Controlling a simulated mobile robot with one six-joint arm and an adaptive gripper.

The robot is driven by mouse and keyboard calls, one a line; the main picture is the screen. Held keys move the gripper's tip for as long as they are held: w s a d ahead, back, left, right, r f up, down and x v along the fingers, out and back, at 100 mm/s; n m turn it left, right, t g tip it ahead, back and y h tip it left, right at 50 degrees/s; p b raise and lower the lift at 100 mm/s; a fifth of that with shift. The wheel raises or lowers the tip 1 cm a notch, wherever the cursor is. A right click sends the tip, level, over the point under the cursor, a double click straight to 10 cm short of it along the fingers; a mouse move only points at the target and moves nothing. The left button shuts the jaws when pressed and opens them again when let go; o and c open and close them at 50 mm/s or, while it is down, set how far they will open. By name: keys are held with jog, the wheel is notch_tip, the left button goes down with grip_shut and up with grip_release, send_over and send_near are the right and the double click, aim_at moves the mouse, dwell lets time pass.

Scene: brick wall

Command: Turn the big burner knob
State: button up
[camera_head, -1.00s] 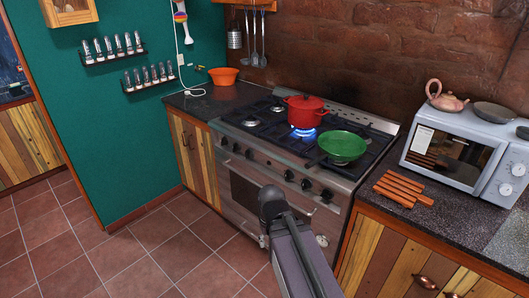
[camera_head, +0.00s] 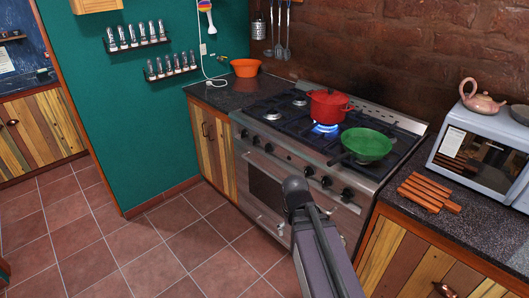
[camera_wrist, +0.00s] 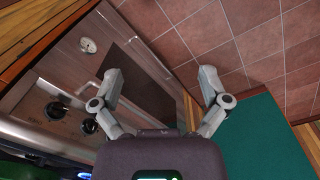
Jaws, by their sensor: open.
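The stove (camera_head: 262,185) stands against the brick wall, with a row of several black knobs (camera_head: 326,182) along its steel front panel. I cannot tell which knob belongs to the big burner. Two dark knobs (camera_wrist: 52,111) show at the left in the wrist view, one partly behind my left finger. My gripper (camera_wrist: 160,80) is open and empty, its fingers spread wide in front of the oven face. In the head view my arm crosses the stove's front, and my fingers cannot be made out there.
A red pot (camera_head: 328,105) stands over a lit blue flame (camera_head: 325,128). A green pan (camera_head: 366,144) sits nearer the front right. A wooden rack (camera_head: 429,192) and a microwave (camera_head: 480,150) are on the right counter. The tiled floor (camera_head: 160,245) at left is clear.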

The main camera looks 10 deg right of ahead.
jog(key=w+d+f+n+h+b, duration=0.1)
jog(key=w+d+f+b, duration=0.1)
jog(key=w+f, duration=0.15)
jog(key=n+t+h+b, duration=1.2)
jog(key=n+b, duration=0.9)
jog(key=b, duration=0.6)
send_near(267, 152)
jog(key=s+a+r+g+h, duration=0.1)
jog(key=s+a+r, duration=0.1)
jog(key=a, duration=0.2)
jog(key=shift+w, duration=0.2)
jog(key=shift+d, duration=0.1)
jog(key=shift+x, duration=6.85)
jog(key=shift+s+d+f, duration=0.1)
jog(key=shift+f, duration=0.05)
